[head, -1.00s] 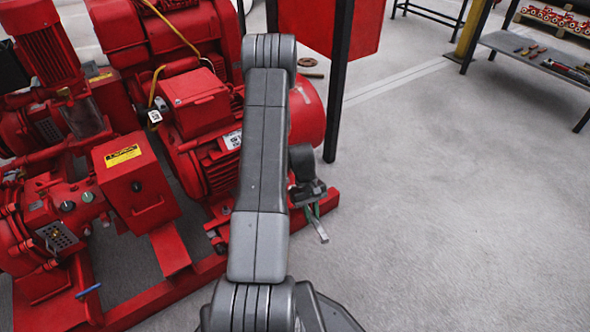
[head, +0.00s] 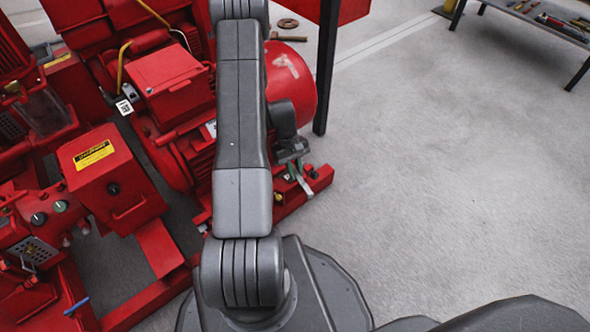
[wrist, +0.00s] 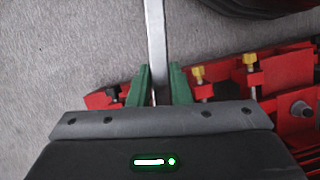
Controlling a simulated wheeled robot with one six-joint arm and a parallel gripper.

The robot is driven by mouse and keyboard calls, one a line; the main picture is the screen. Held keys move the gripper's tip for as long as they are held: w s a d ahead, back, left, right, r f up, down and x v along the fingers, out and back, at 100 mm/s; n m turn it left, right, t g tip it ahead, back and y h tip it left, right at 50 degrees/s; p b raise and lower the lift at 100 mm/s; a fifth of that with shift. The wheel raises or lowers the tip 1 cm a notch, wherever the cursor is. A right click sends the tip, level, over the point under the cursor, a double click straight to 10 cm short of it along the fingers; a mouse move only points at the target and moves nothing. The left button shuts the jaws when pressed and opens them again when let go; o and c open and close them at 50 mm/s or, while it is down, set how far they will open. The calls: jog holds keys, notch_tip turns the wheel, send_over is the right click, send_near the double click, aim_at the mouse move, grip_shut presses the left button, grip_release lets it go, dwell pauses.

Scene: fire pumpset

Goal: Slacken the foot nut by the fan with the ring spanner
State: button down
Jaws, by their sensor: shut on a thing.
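My gripper (head: 298,172) is at the outer end of the red base frame (head: 322,180), below the motor's round red fan cover (head: 292,85). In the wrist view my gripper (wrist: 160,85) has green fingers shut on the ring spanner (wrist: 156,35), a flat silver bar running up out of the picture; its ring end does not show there. To its right stand two yellow-topped fasteners, one nearer (wrist: 198,73) and one farther (wrist: 250,60), on red feet of the frame. I cannot tell which is the foot nut. The spanner appears apart from both.
A red motor with a terminal box (head: 170,80) stands left of my arm. A dark post (head: 327,70) rises just behind the fan cover. A bench with tools (head: 545,20) is at the back right. The floor (head: 430,170) to the right is clear.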

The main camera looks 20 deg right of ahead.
jog(key=shift+f+b, duration=1.6)
jog(key=shift+f, duration=0.8)
jog(key=shift+f+b, duration=0.95)
jog(key=shift+f, duration=0.4)
jog(key=shift+d, duration=0.1)
jog(key=shift+w+d+n+t+h+b, duration=0.4)
jog(key=shift+w+d+n, duration=0.65)
jog(key=shift+d+n, duration=0.5)
jog(key=shift+w+d+n+t+h+b, duration=0.2)
jog(key=shift+w+d+n+h, duration=0.35)
jog(key=shift+w+d+n, duration=0.8)
jog(key=shift+w+d+n+t+h+b, duration=0.25)
jog(key=shift+w+d+n+t+h, duration=0.35)
jog(key=shift+d+n, duration=1.2)
jog(key=shift+w+d+n+t+h, duration=0.15)
jog(key=shift+w+d+n, duration=0.2)
jog(key=shift+w+n, duration=0.5)
jog(key=shift+w+d+n+t+h, duration=0.15)
jog(key=shift+w+d+n, duration=0.2)
jog(key=shift+w+n, duration=0.45)
jog(key=shift+w, duration=0.1)
jog(key=shift+s+a+m, duration=0.15)
jog(key=shift+s+m, duration=0.2)
jog(key=shift+m, duration=0.1)
